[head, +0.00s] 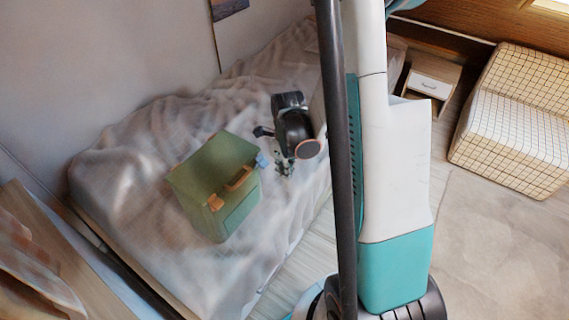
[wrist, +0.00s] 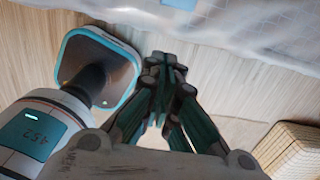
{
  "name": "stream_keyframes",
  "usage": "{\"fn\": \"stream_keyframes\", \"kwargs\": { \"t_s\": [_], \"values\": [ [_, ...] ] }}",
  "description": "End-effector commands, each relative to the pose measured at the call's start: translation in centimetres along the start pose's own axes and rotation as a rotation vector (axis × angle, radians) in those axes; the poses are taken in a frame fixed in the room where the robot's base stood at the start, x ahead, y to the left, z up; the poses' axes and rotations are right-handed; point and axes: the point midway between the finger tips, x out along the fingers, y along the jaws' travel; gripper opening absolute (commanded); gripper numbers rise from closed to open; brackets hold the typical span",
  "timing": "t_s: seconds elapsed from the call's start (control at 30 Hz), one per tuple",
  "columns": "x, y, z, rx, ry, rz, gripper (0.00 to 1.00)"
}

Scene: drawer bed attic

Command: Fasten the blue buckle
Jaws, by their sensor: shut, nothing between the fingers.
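A green box (head: 222,190) with a tan handle (head: 238,179) sits on the bed. The small blue buckle (head: 262,160) is at the upper right corner of the box's front. It seems to stick out from the box, but it is too small to tell its exact angle. An orange buckle (head: 215,202) is at the front left corner. My gripper (head: 284,170) is just right of the blue buckle, apparently apart from it. In the wrist view my gripper (wrist: 158,60) has its fingers together and empty. A light blue patch at that view's top edge cannot be identified.
The bed (head: 125,165) has a rumpled pale cover, with free room around the box. Wooden floor (head: 300,250) lies along its near side. A nightstand (head: 431,80) and a checked seat (head: 515,115) stand at the right.

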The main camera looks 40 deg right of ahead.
Motion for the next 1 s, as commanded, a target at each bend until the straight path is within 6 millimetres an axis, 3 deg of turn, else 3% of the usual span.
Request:
{"fn": "stream_keyframes", "kwargs": {
  "t_s": [0.03,0.13,0.43,1.0],
  "values": [
    [1.2,0.0,0.1,0.0,0.0,0.0,0.0],
    [2.4,0.0,0.2,-0.001,-0.001,0.0,0.0],
    [0.8,0.0,3.4,-0.001,-0.001,0.0,0.0],
    [-0.2,0.0,4.4,-0.002,-0.001,0.0,0.0]
  ]
}}
